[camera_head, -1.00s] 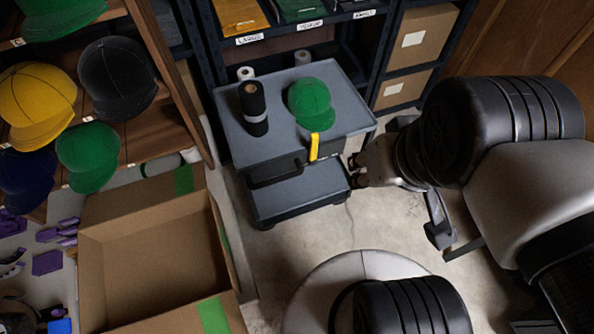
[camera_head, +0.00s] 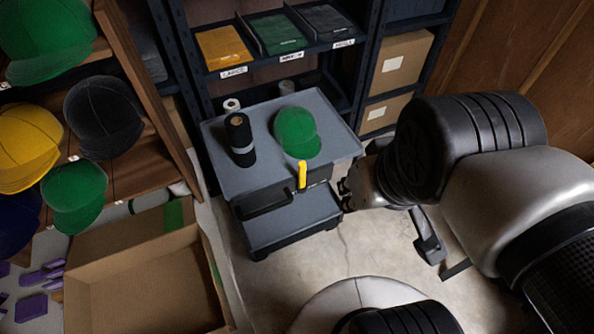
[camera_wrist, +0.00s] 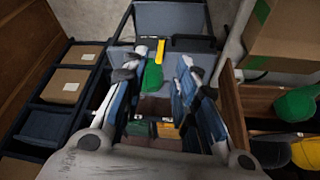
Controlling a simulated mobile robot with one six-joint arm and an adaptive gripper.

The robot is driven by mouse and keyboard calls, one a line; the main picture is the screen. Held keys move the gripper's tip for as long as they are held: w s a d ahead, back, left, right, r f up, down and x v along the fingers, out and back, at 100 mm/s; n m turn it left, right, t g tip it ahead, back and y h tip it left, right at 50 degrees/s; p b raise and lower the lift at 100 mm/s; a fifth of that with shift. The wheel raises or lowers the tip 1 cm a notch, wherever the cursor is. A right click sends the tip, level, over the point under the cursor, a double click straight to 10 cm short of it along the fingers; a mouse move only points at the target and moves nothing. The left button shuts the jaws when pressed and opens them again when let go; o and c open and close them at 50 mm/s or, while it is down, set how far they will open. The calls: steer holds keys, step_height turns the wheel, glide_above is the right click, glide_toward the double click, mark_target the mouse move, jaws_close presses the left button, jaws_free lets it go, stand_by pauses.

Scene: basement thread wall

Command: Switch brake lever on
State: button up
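The brake lever is a small yellow handle (camera_head: 301,174) standing up at the front edge of the grey cart (camera_head: 225,172). In the wrist view the yellow lever (camera_wrist: 160,50) shows between my two fingers, beyond their tips. My gripper (camera_head: 344,194) is beside the cart's front right corner, right of the lever and apart from it. In the wrist view my gripper (camera_wrist: 162,62) has its fingers spread with nothing held between them. In the head view the fingertips are small and dark.
A green cap (camera_head: 297,132) and a black roll (camera_head: 240,140) sit on the cart top. An open cardboard box (camera_head: 150,245) stands left of the cart. Shelves with caps are at left, and a dark rack (camera_head: 365,70) is behind.

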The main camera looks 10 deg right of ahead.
steer(key=w+n, duration=0.2)
steer(key=w, duration=0.1)
steer(key=w+a+n+g+p, duration=0.1)
steer(key=w, duration=0.3)
steer(key=w+n, duration=0.2)
steer(key=w, duration=0.2)
steer(key=shift+a+r+n+h+p, duration=0.3)
steer(key=shift+a+p, duration=0.05)
steer(key=shift+p, duration=0.05)
jaws_close()
steer(key=w+a+f+n+g+p, duration=0.2)
steer(key=w+a+f+n, duration=0.25)
steer(key=w, duration=0.45)
steer(key=w+a+f+n, duration=0.2)
steer(key=w+f+n, duration=0.1)
steer(key=f, duration=0.4)
steer(key=w+a+f+n+h+p, duration=0.1)
steer(key=w+a+f+n, duration=0.1)
steer(key=f, duration=0.5)
steer(key=w+a+f+n+h+p, duration=0.1)
steer(key=w+a+f+n, duration=0.2)
steer(key=f, duration=0.4)
steer(key=a+n, duration=0.1)
steer(key=n, duration=0.1)
steer(key=shift+w+f+n+g, duration=0.2)
steer(key=shift+w+n+g, duration=0.15)
steer(key=shift+g, duration=0.05)
